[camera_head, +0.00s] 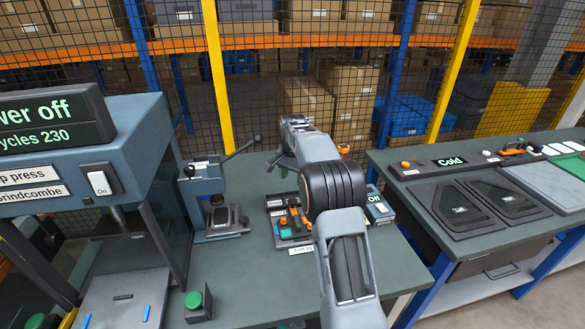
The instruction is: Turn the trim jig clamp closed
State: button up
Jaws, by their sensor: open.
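The trim jig (287,228) sits on the green bench top, left of my arm's elbow. It has a dark base with orange parts, a small teal piece and a label plate in front. An orange and black clamp handle (294,214) stands on it, partly close to my arm's outline. I cannot tell the clamp's exact angle. My arm reaches up from the bottom of the picture and bends over the bench right of the jig. I cannot make out my gripper's fingers; the arm's far end is beyond the jig.
A lever press (212,205) stands left of the jig, its long handle reaching up right. A large press reading "Power off" (50,120) fills the left. A small box reading "Off" (378,205) is right of my arm. A second bench (480,250) stands right, past a gap. Mesh fencing runs behind.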

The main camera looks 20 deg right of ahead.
jog(key=shift+r, duration=2.05)
jog(key=s+a+f+n, duration=0.2)
jog(key=s+f+n, duration=0.2)
jog(key=f+n, duration=0.1)
jog(key=s+a+r+n+t, duration=0.1)
jog(key=s+a+n, duration=0.1)
jog(key=s, duration=0.6)
jog(key=s+a+r+n+t, duration=0.1)
jog(key=s+a, duration=0.3)
jog(key=s, duration=0.5)
jog(key=s+a+r+n+t, duration=0.2)
jog(key=s+a+n, duration=0.1)
jog(key=s, duration=0.6)
jog(key=shift+a+r, duration=0.15)
jog(key=shift+a, duration=0.45)
jog(key=shift+s, duration=0.1)
